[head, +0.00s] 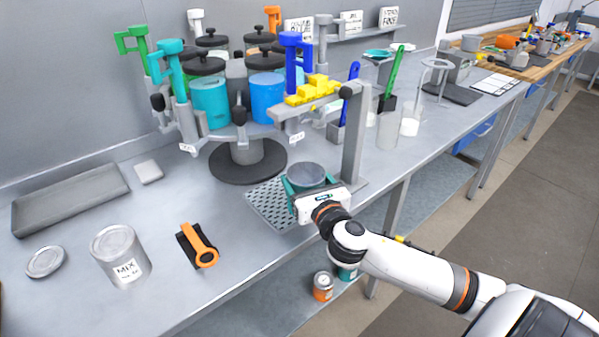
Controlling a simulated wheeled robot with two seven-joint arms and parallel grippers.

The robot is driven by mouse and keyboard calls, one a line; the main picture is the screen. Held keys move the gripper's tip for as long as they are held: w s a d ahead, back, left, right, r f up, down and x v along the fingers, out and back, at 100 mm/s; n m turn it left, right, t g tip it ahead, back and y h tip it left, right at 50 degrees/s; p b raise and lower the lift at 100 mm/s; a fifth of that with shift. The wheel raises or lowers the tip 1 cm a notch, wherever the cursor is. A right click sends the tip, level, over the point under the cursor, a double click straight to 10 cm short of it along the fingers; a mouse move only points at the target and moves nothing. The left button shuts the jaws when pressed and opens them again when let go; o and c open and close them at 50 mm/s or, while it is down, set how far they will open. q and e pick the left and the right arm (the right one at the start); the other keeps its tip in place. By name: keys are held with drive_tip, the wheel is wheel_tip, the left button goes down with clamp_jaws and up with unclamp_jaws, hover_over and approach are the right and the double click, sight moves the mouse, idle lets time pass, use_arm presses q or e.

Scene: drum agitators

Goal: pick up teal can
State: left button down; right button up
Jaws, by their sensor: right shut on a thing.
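My right gripper (308,190) is shut on a round can with a grey top (306,174), at the perforated drip tray (262,205) below the dispenser arm. Teal shows around the can's sides; I cannot tell how much of it is the can and how much the fingers. The can looks upright. Its lower part is hidden by my gripper, so I cannot tell whether it touches the tray. Another teal can (347,273) stands on the lower shelf beside an orange-labelled can (322,286), partly hidden by my right arm. My left gripper is not in view.
The dispenser post (355,135) stands close behind the gripper. A carousel with coloured canisters (209,100) stands to the left. A MIX tin (120,257), a lid (45,262) and an orange-handled tool (199,245) lie at front left. Beakers (388,128) stand right.

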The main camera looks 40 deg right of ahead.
drive_tip(key=b+v, duration=0.1)
drive_tip(key=v, duration=0.8)
drive_tip(key=shift+s, duration=0.1)
